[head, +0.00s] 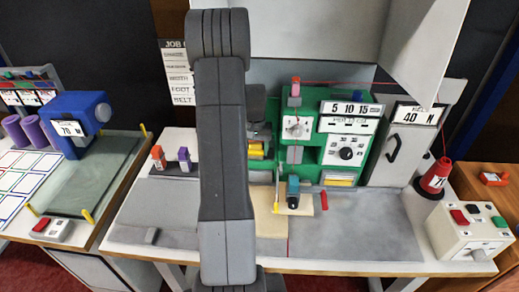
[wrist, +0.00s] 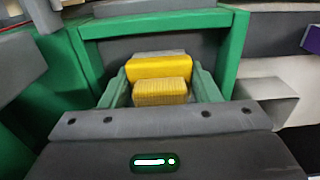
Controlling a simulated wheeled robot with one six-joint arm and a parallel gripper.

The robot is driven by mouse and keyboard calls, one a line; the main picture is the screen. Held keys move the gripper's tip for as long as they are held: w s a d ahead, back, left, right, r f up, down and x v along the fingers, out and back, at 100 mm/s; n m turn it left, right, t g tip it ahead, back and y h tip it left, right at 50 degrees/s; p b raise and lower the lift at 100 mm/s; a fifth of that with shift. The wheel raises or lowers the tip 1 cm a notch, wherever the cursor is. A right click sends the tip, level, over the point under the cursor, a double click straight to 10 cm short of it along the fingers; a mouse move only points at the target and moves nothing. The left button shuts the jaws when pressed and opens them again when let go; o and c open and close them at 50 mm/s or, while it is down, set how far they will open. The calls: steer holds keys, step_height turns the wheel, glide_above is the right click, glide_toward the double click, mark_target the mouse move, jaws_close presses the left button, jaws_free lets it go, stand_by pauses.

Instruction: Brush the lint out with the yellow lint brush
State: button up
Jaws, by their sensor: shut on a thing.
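The yellow lint brush (wrist: 160,68) shows in the wrist view as a smooth block with a ribbed yellow part below it. My gripper (wrist: 160,82) is shut on it, with a finger on each side. The brush is inside a green-framed opening (wrist: 235,45) with a dark back. In the head view, yellow (head: 256,150) shows in the left bay of the green machine (head: 335,150), beside my arm. My arm hides most of my gripper there. I cannot make out any lint.
A blue-and-black piece (head: 292,190) stands on a tan piece below the machine. A red cone (head: 434,176) and a white button box (head: 470,235) stand at the right. Orange and purple pieces (head: 184,157) stand left of my arm. The grey table front (head: 370,228) is clear.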

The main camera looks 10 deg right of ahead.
steer(key=shift+w+a+f, duration=0.1)
steer(key=shift+w+a, duration=0.15)
steer(key=shift+a, duration=0.5)
